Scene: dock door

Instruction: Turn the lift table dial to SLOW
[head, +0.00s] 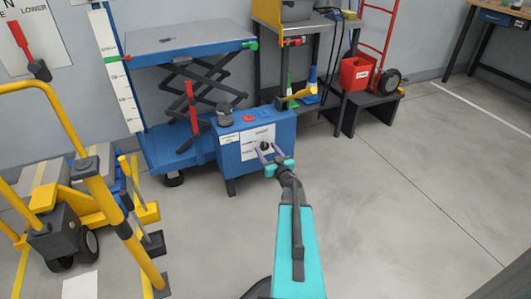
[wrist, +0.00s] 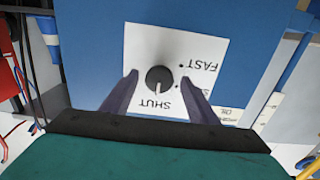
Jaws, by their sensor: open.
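The dial (wrist: 158,78) is a dark round knob on a white label plate (wrist: 200,45) in the wrist view. Its pale mark points at the word SHUT. FAST is readable at the upper right; another marking is mostly hidden behind the right finger. The plate is on the front of a blue control box (head: 228,156) beside the blue lift table (head: 190,45) in the head view. My gripper (head: 267,150) is at the box front, open, with one finger on each side of the dial (head: 264,146). I cannot tell whether the fingers touch the knob.
A yellow-framed machine (head: 90,190) stands at the left. The floor at right is clear.

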